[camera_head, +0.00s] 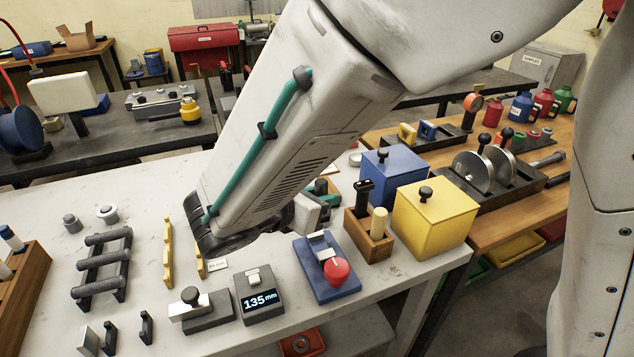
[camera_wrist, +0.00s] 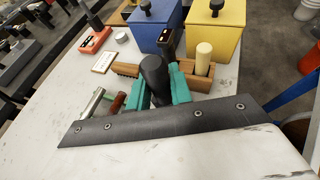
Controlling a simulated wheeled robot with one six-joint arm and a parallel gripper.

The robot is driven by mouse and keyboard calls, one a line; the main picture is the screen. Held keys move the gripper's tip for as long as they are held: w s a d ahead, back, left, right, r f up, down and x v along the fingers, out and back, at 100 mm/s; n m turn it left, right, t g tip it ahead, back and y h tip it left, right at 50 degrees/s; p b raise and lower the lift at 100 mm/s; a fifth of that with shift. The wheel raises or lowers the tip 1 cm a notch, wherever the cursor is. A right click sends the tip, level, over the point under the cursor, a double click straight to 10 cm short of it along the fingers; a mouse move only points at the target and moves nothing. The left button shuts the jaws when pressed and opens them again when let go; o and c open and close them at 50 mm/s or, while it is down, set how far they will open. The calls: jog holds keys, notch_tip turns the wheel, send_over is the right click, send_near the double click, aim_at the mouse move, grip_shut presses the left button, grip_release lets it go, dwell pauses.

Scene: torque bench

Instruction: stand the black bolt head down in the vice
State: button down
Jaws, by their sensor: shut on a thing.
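My gripper (camera_wrist: 160,87) has teal fingers and is shut on a black round-ended thing (camera_wrist: 155,72). Its lower part is hidden, and I cannot tell whether it is the black bolt. In the head view my arm covers most of the gripper; a bit of teal finger (camera_head: 320,187) shows past the wrist. I cannot make out the vice clearly in either view.
A wooden holder (camera_head: 368,238), a blue box (camera_head: 393,177) and a yellow box (camera_head: 432,218) stand close by on the right. A gauge reading 135 mm (camera_head: 260,300), yellow uprights (camera_head: 168,255) and a dark rack (camera_head: 103,265) stand left. Bare bench shows between the left-hand items.

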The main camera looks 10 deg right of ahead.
jog(key=shift+f, duration=2.9)
jog(key=shift+f, duration=0.2)
jog(key=shift+f, duration=0.4)
jog(key=shift+f, duration=0.85)
dwell(1.1)
jog(key=c, duration=1.2)
grip_release()
jog(key=shift+o, duration=0.2)
jog(key=shift+s+a, duration=0.1)
jog(key=shift+a, duration=0.05)
